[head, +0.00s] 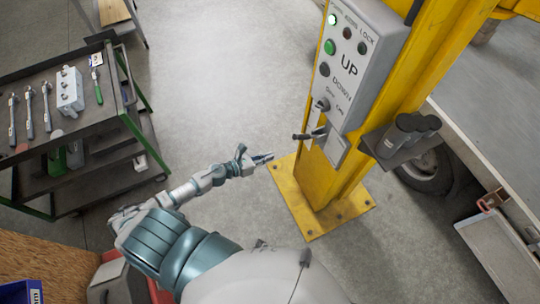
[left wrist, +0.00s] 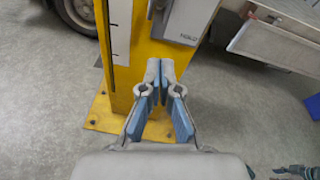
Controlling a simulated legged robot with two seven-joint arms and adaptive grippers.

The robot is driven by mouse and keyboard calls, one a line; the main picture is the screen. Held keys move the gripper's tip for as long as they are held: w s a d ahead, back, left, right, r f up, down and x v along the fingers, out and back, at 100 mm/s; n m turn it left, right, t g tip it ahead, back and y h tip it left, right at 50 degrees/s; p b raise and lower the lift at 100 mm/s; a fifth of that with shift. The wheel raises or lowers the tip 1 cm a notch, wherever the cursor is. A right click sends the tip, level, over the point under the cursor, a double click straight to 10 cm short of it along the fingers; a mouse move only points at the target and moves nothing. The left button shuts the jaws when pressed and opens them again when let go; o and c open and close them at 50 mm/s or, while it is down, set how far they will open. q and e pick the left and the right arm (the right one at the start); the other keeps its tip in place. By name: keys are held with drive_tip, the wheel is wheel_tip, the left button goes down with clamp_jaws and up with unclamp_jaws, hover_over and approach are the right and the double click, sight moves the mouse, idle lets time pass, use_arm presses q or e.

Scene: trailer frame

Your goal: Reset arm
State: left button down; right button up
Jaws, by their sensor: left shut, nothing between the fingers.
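My left gripper (head: 262,159) is shut and empty in the head view, held above the floor just left of the yellow post's base. In the left wrist view its fingertips (left wrist: 160,68) meet in front of the yellow post (left wrist: 145,40). My left arm reaches in from the lower left of the head view. My right gripper shows in neither view as a clear shape; a small dark piece at the lower right of the left wrist view is too unclear to identify.
The yellow post (head: 385,120) carries a grey control box (head: 350,60) with buttons and a small lever (head: 310,135). A tool cart (head: 95,130) stands at the left. A wheel (head: 425,172) and a trailer-like frame lie at the right. Floor between cart and post is clear.

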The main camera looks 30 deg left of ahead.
use_arm(q)
drive_tip(key=shift+w+d, duration=0.1)
drive_tip(key=shift+d, duration=0.2)
drive_tip(key=s+a+f+n+g+y, duration=0.1)
drive_tip(key=s+a+f+n+y, duration=0.2)
drive_tip(key=f+n, duration=0.45)
drive_tip(key=s+a+f+n+y, duration=0.25)
drive_tip(key=f+n, duration=0.35)
drive_tip(key=f, duration=0.3)
drive_tip(key=s+a+f+n+g+y, duration=0.15)
drive_tip(key=s+a+f+n, duration=0.25)
drive_tip(key=f+n, duration=0.4)
drive_tip(key=s+d+f+n+g+y, duration=0.25)
drive_tip(key=s+f+n+g, duration=0.25)
drive_tip(key=s+f+n, duration=0.7)
drive_tip(key=s+d+f+n+g, duration=0.1)
drive_tip(key=s+d+f, duration=0.1)
drive_tip(key=s, duration=0.5)
drive_tip(key=s+d+f+n+g, duration=0.1)
drive_tip(key=s+d+f+n, duration=0.1)
drive_tip(key=s, duration=0.5)
drive_tip(key=s+d+f+n+g, duration=0.2)
drive_tip(key=s+f, duration=0.1)
drive_tip(key=s, duration=0.4)
drive_tip(key=shift+s+d+f+h, duration=0.15)
drive_tip(key=shift+d+h, duration=0.2)
drive_tip(key=shift+d, duration=0.05)
